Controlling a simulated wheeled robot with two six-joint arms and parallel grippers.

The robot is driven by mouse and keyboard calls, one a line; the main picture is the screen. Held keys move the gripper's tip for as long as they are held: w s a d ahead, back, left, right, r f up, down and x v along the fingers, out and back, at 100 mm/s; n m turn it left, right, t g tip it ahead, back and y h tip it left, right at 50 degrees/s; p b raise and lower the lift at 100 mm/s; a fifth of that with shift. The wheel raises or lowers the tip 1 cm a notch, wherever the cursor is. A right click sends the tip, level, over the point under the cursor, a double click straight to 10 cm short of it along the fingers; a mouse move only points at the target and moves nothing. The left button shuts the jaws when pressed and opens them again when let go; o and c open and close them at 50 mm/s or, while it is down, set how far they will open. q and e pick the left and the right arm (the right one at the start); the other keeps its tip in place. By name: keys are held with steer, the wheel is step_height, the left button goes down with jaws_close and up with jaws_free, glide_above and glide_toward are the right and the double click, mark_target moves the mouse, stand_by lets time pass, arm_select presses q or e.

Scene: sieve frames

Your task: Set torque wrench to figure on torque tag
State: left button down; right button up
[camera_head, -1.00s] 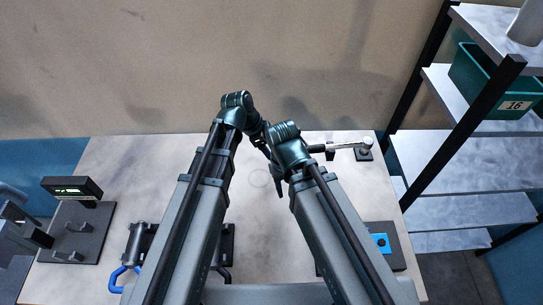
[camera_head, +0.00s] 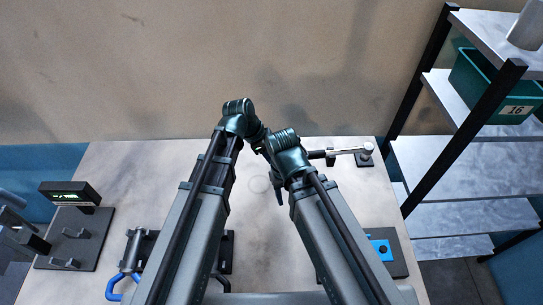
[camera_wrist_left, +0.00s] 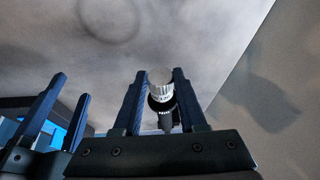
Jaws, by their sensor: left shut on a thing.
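The torque wrench (camera_head: 346,151) lies at the back right of the bench. Its silver shaft shows, its far end is at a small dark stand (camera_head: 366,160), and its near part is hidden behind my right wrist. In the left wrist view, my left gripper (camera_wrist_left: 160,74) is shut on the wrench's end (camera_wrist_left: 161,92), a pale and black cylinder with a marked scale. The scale figures are too small to read. My right gripper (camera_wrist_left: 72,86) is beside it on the left, fingers apart and empty. I cannot make out a torque tag.
A display with a green readout (camera_head: 70,194) stands on a dark base at the left. A blue-handled tool (camera_head: 122,287) lies near it. A dark block with a blue face (camera_head: 381,247) is at the right. Shelves with a green bin (camera_head: 488,80) stand beyond the right edge.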

arm_select(q)
steer(key=shift+w+f+g, duration=0.1)
steer(key=shift+w+g, duration=0.4)
steer(key=shift+g, duration=0.3)
arm_select(e)
steer(key=shift+f, duration=0.15)
arm_select(q)
steer(key=shift+f+n+g+b, duration=0.1)
steer(key=shift+n+g+b, duration=0.2)
steer(key=shift+g+b, duration=0.35)
arm_select(e)
steer(key=shift+f, duration=0.35)
arm_select(q)
steer(key=shift+s+g, duration=0.15)
steer(key=shift+g, duration=0.4)
arm_select(e)
steer(key=shift+f, duration=0.1)
arm_select(q)
steer(key=shift+c, duration=2.3)
jaws_free()
steer(key=shift+r, duration=0.2)
steer(key=p+v, duration=1.2)
steer(key=v, duration=0.1)
steer(key=shift+a+r, duration=0.2)
steer(key=shift+a, duration=0.15)
arm_select(e)
step_height(320, 180, up, 12)
